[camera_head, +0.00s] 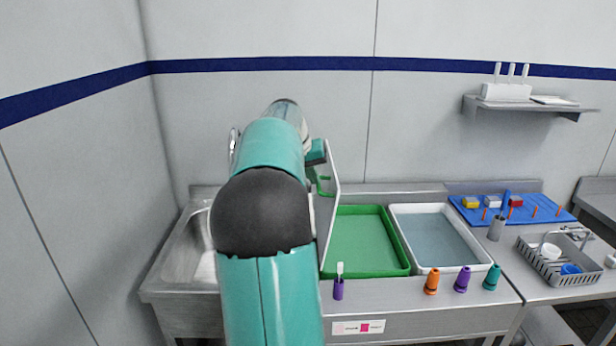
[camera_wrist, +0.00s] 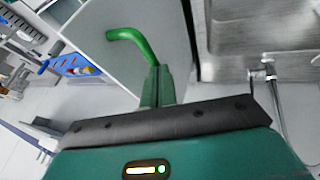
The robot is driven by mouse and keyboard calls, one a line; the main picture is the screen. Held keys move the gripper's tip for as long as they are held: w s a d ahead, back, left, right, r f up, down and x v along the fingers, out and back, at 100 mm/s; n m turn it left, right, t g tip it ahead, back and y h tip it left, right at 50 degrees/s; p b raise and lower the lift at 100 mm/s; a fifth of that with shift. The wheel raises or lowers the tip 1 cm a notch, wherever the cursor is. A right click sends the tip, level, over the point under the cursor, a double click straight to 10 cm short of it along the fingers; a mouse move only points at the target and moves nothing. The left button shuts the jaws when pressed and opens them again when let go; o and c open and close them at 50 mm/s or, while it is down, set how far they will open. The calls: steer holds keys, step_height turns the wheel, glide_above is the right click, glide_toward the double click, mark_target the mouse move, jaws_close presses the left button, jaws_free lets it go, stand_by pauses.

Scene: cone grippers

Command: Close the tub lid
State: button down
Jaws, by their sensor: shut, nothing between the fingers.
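A green tub (camera_head: 367,246) sits open on the steel counter, left of a white tub. Its pale lid (camera_head: 331,200) stands nearly upright at the tub's left side, seen almost edge-on in the head view. A bent green handle (camera_head: 323,187) sticks out from the lid's face. In the wrist view the grey lid panel (camera_wrist: 172,38) fills the upper middle, with the green handle (camera_wrist: 132,40) on it. My gripper (camera_wrist: 156,72) is shut and empty, its fingertips close to the handle. I cannot tell whether they touch. My arm hides part of the lid and the tub's left side.
A white tub (camera_head: 437,236) with grey-blue contents stands right of the green one. Several small bottles, among them an orange one (camera_head: 432,281), line the front edge. A sink (camera_head: 188,252) is at left.

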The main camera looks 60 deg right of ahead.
steer(key=s+d+f+m+t+y, duration=0.1)
steer(key=s+d+f+t+y, duration=0.2)
steer(key=s, duration=0.6)
steer(key=s+d+f+m+t+y, duration=0.1)
steer(key=s+d+f+t, duration=0.25)
steer(key=s+d, duration=0.35)
steer(key=s+d+f+t+y, duration=0.1)
steer(key=s+f+t, duration=0.2)
steer(key=f, duration=0.4)
steer(key=s+d+f+t, duration=0.2)
steer(key=s+f+t, duration=0.1)
steer(key=s+f, duration=0.3)
steer(key=shift+s+f+m+y, duration=0.3)
steer(key=shift+f+y, duration=0.1)
steer(key=shift+f, duration=0.35)
